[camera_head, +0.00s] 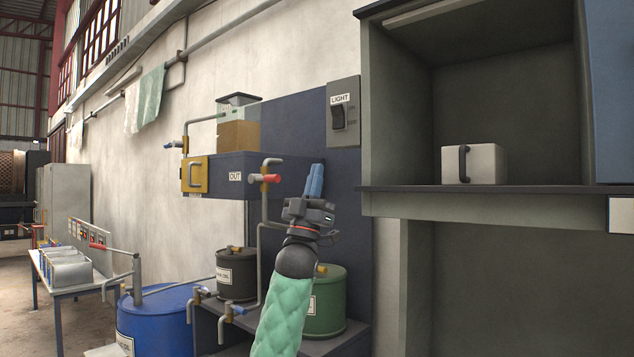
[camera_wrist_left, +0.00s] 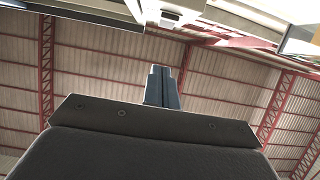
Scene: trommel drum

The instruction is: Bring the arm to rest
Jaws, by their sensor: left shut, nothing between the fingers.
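My left gripper (camera_head: 314,181) is in the middle of the head view, at the end of a raised arm in a green quilted sleeve. Its blue fingers point up and lie together, with nothing between them. It appears in front of the dark blue wall panel, just right of the blue box marked OUT (camera_head: 235,177) in the picture. In the left wrist view the closed fingers (camera_wrist_left: 161,88) point toward the red-trussed roof. My right gripper is in neither view.
A grey LIGHT switch (camera_head: 343,113) is above the gripper. Pipes with a red-handled valve (camera_head: 268,179) stand close left. A green drum (camera_head: 326,303) and a dark drum (camera_head: 237,273) are below. A shelf with a white handled box (camera_head: 484,164) is at right.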

